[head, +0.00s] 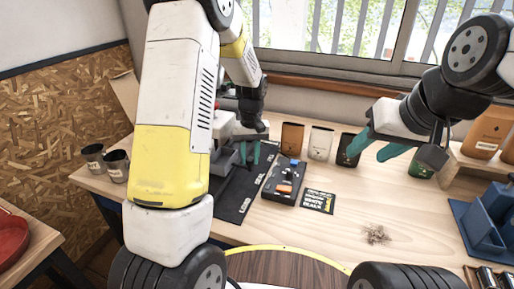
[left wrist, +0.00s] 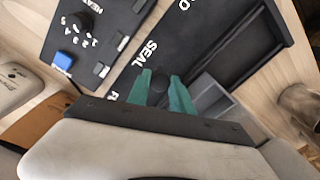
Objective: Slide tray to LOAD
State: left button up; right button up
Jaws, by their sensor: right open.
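The long black track board (head: 232,212) lies on the wooden table; the left wrist view shows it (left wrist: 226,52) with white letters including SEAL. A grey box-like part, apparently the tray (left wrist: 213,98), sits on the board. My left gripper (head: 249,153) is low over the board beside it. The LOAD label is not readable in full. My right gripper (head: 374,152) is open and empty above the table's right part.
A black board (head: 283,187) with small blue and orange parts lies right of the track. A dark card (head: 319,201) and brown crumbs (head: 376,234) lie further right. Bags (head: 320,143) stand behind. Dark cups (head: 117,165) stand left, a blue holder (head: 490,215) right.

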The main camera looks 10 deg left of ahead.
pick_arm(q)
grip_shut()
dwell(1.0)
jog(key=shift+s, duration=0.1)
